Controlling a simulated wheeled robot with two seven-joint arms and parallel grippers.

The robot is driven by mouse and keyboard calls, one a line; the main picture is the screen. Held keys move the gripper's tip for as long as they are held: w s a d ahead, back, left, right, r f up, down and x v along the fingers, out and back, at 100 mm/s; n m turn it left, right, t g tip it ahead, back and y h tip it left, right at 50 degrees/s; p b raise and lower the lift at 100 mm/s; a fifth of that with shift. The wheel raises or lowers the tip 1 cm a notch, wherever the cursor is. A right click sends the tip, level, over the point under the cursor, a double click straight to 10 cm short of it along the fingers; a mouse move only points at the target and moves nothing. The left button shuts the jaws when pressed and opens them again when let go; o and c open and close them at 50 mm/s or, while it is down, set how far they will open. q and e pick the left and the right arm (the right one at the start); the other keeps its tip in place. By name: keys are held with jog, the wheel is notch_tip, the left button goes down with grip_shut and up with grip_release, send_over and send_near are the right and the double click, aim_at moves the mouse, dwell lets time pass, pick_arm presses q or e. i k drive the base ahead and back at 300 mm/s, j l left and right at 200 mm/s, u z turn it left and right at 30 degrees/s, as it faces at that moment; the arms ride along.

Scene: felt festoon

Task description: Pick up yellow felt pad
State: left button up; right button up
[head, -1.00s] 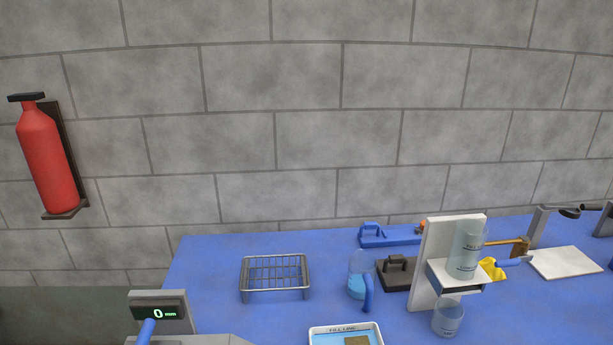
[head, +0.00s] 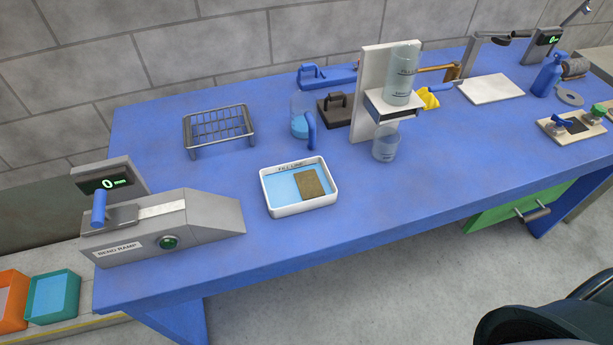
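No plainly yellow flat pad shows in the head view. A square olive-brown pad (head: 312,184) lies in the right part of a white tray (head: 273,208) with light blue inside, marked FILL LINE. I cannot tell if it is the yellow felt pad. Neither of my grippers is in view.
The blue table (head: 400,200) holds a grey bend ramp (head: 170,230) at left, a wire rack (head: 218,130), a dark block with handle (head: 336,110), a white stand (head: 371,70) with bottle, and a clear cup (head: 385,145). The table's front middle is clear.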

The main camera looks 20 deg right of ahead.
aim_at(309, 186)
jog(key=k+l+u, duration=0.3)
jog(key=l, duration=0.2)
jog(key=k+l+u, duration=0.3)
jog(key=k+l, duration=0.05)
jog(key=l, duration=0.1)
